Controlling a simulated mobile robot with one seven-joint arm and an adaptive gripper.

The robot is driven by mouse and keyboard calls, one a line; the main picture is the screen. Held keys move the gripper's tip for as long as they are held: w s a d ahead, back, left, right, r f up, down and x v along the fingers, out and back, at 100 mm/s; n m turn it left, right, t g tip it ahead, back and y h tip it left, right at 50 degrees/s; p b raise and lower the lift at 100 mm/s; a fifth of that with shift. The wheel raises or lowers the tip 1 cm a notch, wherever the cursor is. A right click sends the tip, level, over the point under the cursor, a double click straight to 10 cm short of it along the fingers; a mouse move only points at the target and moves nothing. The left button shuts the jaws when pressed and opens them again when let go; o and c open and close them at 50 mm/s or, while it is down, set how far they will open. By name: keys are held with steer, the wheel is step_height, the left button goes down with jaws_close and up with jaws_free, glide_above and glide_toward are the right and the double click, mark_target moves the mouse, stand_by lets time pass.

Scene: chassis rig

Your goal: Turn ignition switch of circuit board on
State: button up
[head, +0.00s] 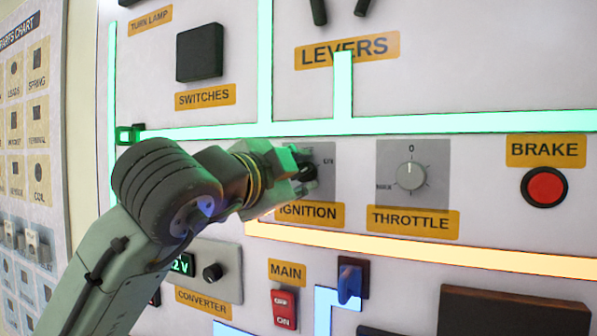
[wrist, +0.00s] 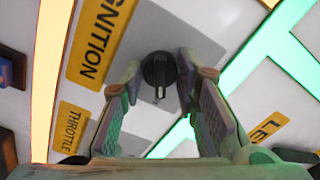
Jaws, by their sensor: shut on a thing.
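The ignition switch (wrist: 158,70) is a round black knob on a grey plate, with a pale pointer line toward the bottom of the wrist view. Its yellow IGNITION label (wrist: 97,40) lies beside it, and the label shows in the head view (head: 308,213) under my gripper. My gripper (head: 303,172) reaches in from the left and largely hides the knob in the head view. In the wrist view its two fingers (wrist: 159,76) stand on either side of the knob, shut on it. Small lettering (head: 328,162) shows on the plate to the right.
The throttle dial (head: 411,175) is just right of the ignition plate, with the red brake button (head: 544,187) farther right. Below are the red main switch (head: 285,311) and a blue lever (head: 349,284). A glowing green strip (head: 450,123) runs above, an orange one (head: 420,250) below.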

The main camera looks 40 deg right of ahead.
jaws_close()
steer(key=o, duration=1.2)
jaws_free()
steer(key=shift+c, duration=0.2)
steer(key=v, duration=1.2)
